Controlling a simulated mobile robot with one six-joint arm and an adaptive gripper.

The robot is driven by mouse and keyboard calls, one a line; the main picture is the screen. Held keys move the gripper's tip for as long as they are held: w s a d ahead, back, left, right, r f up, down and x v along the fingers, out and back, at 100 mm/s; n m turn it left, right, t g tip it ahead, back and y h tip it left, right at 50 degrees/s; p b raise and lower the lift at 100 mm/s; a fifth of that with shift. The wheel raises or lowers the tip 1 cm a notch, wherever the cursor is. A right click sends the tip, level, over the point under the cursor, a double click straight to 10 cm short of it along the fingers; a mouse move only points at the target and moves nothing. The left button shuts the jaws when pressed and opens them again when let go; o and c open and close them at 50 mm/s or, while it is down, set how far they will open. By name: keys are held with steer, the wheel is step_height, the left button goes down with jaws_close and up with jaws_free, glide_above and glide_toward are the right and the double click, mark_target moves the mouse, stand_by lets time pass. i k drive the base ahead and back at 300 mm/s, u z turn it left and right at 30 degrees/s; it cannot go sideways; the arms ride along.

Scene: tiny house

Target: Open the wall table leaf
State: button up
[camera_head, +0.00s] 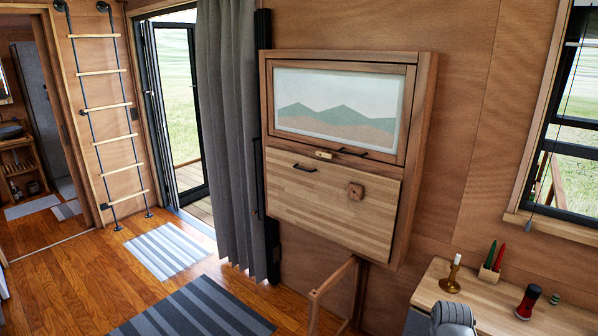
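The wall table leaf (325,215) is a striped light-wood panel in the lower half of a wooden wall cabinet (424,110). It stands upright, folded up against the cabinet. A dark handle (303,168) sits near its top left, and a small square wooden piece (356,191) is on its face at the right. A small light-coloured latch-like piece (323,155) lies at the seam above the leaf. Above it is a framed mountain picture panel (338,108) with its own dark handle (353,152).
A wooden support frame (330,290) stands below the cabinet. A desk (500,300) at lower right holds a candle (453,274), a pencil holder (489,273) and a red-black grinder (528,301). A grey curtain (230,140) hangs left. Striped rugs (195,310) cover open floor.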

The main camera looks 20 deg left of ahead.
mark_target(354, 209)
steer(key=z, duration=0.15)
steer(key=i, duration=1.2)
steer(key=u, duration=0.7)
steer(key=i, duration=0.75)
steer(key=u, duration=0.4)
steer(key=k, duration=0.95)
steer(key=u, duration=0.05)
steer(key=i, duration=0.25)
steer(key=u, duration=0.1)
